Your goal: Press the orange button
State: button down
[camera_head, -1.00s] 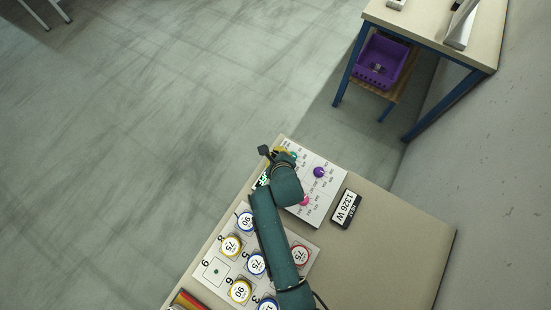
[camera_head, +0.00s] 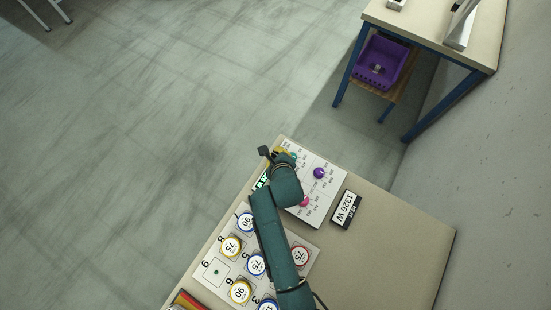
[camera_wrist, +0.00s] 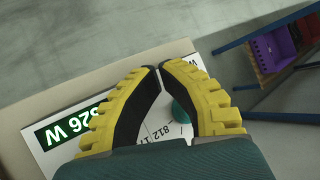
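I see no orange button in either view; my arm and gripper cover part of the white control panel (camera_head: 322,205). The panel carries a purple knob (camera_head: 318,172) and a pink knob (camera_head: 304,201) partly behind my arm. A teal knob (camera_wrist: 180,112) shows between my fingers in the wrist view. My gripper (camera_wrist: 159,66) has yellow and black fingers with tips together, and I see nothing held between them. In the head view my gripper (camera_head: 283,153) is over the far left end of the panel, mostly hidden by my wrist.
A green display (camera_wrist: 72,126) reads "826 W" beside the fingers. A black-framed display (camera_head: 346,209) reads "1326 W". A board with several round numbered discs (camera_head: 232,246) lies nearer. A blue-legged table (camera_head: 440,22) with a purple bin (camera_head: 382,62) stands beyond open floor.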

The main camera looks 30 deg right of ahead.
notch_tip(320, 180, up, 6)
jog(key=p, duration=0.5)
dwell(0.5)
